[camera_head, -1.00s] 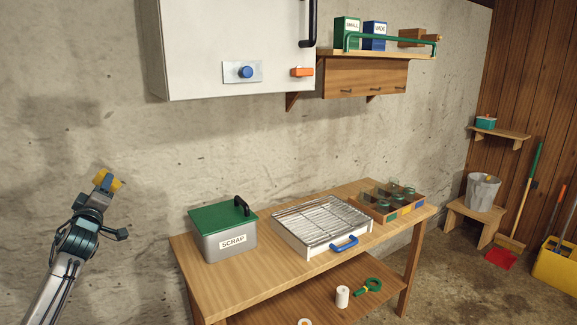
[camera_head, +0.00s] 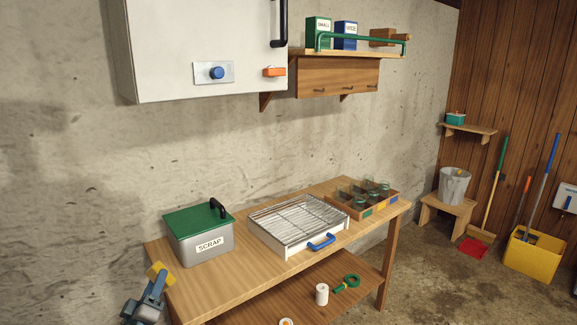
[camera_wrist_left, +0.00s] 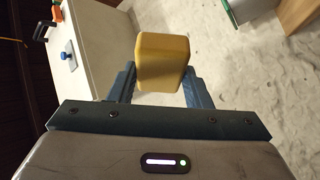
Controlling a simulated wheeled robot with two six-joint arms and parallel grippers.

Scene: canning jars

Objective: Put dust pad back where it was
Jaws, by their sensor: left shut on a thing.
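The dust pad (camera_head: 161,273) looks like a yellow block. It also shows large in the left wrist view (camera_wrist_left: 162,62), between the two fingers. My left gripper (camera_head: 152,287) is shut on it and holds it up in front of the left end of the workbench, at the lower left of the head view. In the left wrist view the same gripper (camera_wrist_left: 161,88) has a finger on each side of the pad. My right gripper is in neither view.
The workbench (camera_head: 195,288) holds a green-lidded scrap box (camera_head: 208,245), a wire rack tray (camera_head: 280,240) and a jar crate (camera_head: 378,210). A white cabinet (camera_head: 200,35) and a shelf (camera_head: 350,52) hang above. A bucket (camera_head: 454,184) and yellow bin (camera_head: 530,262) stand at right.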

